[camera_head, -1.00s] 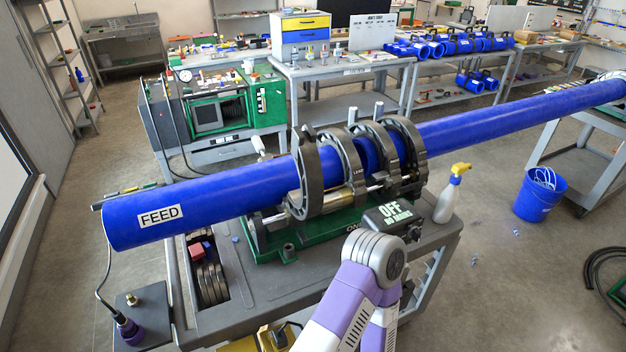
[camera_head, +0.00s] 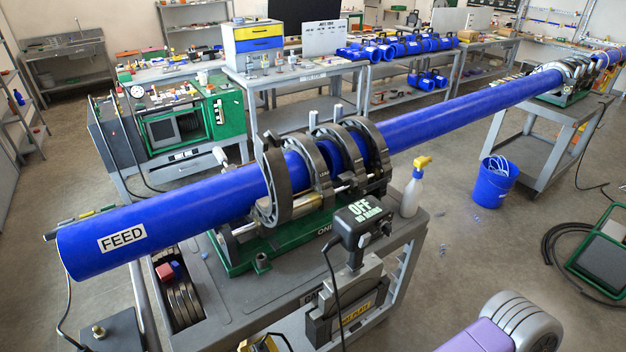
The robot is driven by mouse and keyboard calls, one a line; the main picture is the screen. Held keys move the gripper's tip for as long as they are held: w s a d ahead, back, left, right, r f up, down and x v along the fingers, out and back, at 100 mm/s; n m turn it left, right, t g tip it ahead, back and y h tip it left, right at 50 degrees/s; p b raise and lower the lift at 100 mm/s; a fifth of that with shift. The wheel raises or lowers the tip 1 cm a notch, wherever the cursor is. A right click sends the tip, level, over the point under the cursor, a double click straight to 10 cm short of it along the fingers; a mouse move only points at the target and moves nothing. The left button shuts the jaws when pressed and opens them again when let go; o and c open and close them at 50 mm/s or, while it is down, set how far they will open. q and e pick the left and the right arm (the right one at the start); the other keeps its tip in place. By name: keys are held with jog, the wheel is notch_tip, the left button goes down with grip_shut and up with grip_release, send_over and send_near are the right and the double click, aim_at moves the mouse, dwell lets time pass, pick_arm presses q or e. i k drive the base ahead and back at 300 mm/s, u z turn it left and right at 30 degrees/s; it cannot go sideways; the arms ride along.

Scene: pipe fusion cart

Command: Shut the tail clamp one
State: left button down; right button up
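A long blue pipe marked FEED (camera_head: 195,211) runs from the left foreground through several dark grey ring clamps (camera_head: 275,182) on a green machine base (camera_head: 278,246). The rings stand around the pipe, and short posts stick up at their tops. Another group of grey clamps (camera_head: 576,70) sits around the blue pipe on a far stand at the right. No tail label is readable, so I cannot tell which clamp is tail clamp one. Neither gripper is in view; only a purple and grey arm link of mine shows at lower right.
A black box reading OFF (camera_head: 362,222) and a spray bottle (camera_head: 414,192) are at the cart's right side. A blue bucket (camera_head: 495,181) stands on the floor. Black hose (camera_head: 552,247) and a green-framed panel (camera_head: 603,258) lie at right.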

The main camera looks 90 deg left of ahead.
aim_at(276, 209)
jog(key=i, duration=1.05)
jog(key=u, duration=4.1)
jog(key=i, duration=0.5)
jog(key=z, duration=0.05)
